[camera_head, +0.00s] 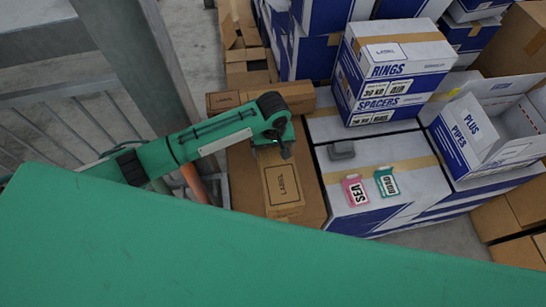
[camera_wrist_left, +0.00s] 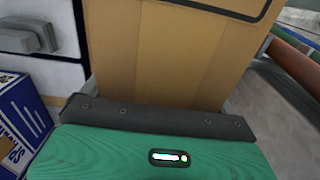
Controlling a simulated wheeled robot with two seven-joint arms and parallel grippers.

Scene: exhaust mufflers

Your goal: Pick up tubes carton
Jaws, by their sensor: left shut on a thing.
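My left arm reaches in from the left in the head view, with its left gripper (camera_head: 276,145) over the near end of the boxes. It is shut on a small brown carton (camera_head: 284,187), which carries a dark framed label too small to read. The carton also fills the middle of the left wrist view (camera_wrist_left: 165,55), right up against the gripper. It is seen over a larger brown box (camera_head: 243,180); I cannot tell whether they touch. No marking readable as "tubes" shows. My right gripper is not in view.
A similar brown carton (camera_head: 245,98) lies behind the gripper. To the right, a white-blue box (camera_head: 408,165) bears a grey block (camera_head: 341,150), a pink pack (camera_head: 355,189) and a green pack (camera_head: 386,181). RINGS and SPACERS boxes (camera_head: 395,65) stand behind. A grey post (camera_head: 145,60) and railing are left.

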